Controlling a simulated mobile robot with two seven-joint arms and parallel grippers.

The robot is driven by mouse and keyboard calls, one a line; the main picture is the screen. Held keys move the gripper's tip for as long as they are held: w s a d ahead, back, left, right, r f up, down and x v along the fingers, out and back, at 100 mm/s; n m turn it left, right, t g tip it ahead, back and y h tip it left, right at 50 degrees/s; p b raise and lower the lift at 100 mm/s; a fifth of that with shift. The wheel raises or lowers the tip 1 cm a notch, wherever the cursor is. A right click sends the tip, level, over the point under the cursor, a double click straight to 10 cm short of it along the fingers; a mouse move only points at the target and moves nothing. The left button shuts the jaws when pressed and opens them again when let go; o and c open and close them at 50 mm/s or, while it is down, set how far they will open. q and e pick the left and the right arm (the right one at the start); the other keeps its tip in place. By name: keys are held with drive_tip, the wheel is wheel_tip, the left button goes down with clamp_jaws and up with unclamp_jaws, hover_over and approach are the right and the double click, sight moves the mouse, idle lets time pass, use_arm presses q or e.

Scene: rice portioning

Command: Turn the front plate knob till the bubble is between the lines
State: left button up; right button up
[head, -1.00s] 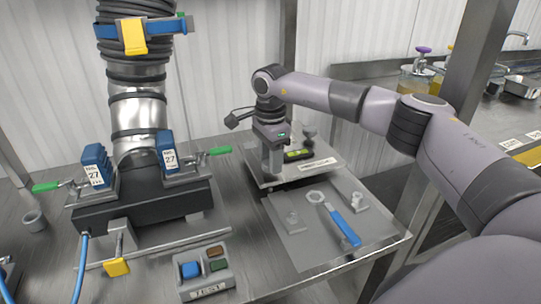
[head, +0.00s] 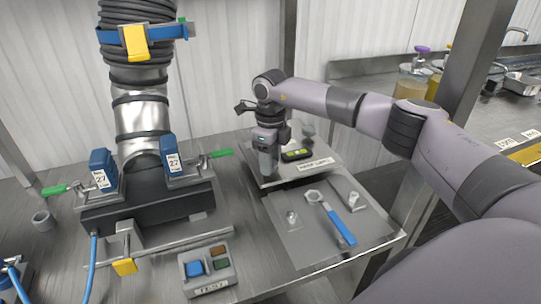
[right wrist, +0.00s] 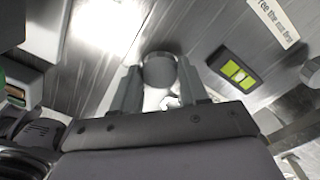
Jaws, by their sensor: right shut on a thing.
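The grey plate (head: 268,182) lies on the bench and carries a small spirit level with a yellow-green vial (head: 296,155). The vial also shows in the right wrist view (right wrist: 237,74), with dark lines across it. I cannot make out clearly where the bubble sits. My right gripper (head: 267,172) stands over the front left part of the plate, pointing down. In the right wrist view its two fingers (right wrist: 160,88) are shut on a round grey knob (right wrist: 159,70). In the head view the gripper hides this knob. My left gripper is not in view.
A grey mat (head: 290,238) with a blue-handled wrench (head: 338,225) and small metal parts lies in front of the plate. A clamped duct (head: 142,120) rises at left. Another knob (head: 307,130) stands at the plate's back.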

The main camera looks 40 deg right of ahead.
drive_tip(key=m+p, duration=0.1)
drive_tip(key=m, duration=0.2)
drive_tip(key=shift+r+m, duration=0.15)
drive_tip(key=shift+m, duration=1.75)
drive_tip(key=shift+p, duration=0.3)
drive_tip(key=o, duration=1.1)
drive_tip(key=shift+c, duration=0.2)
wheel_tip(320, 180, up, 7)
drive_tip(key=shift+r+b, duration=0.1)
drive_tip(key=shift+b, duration=0.55)
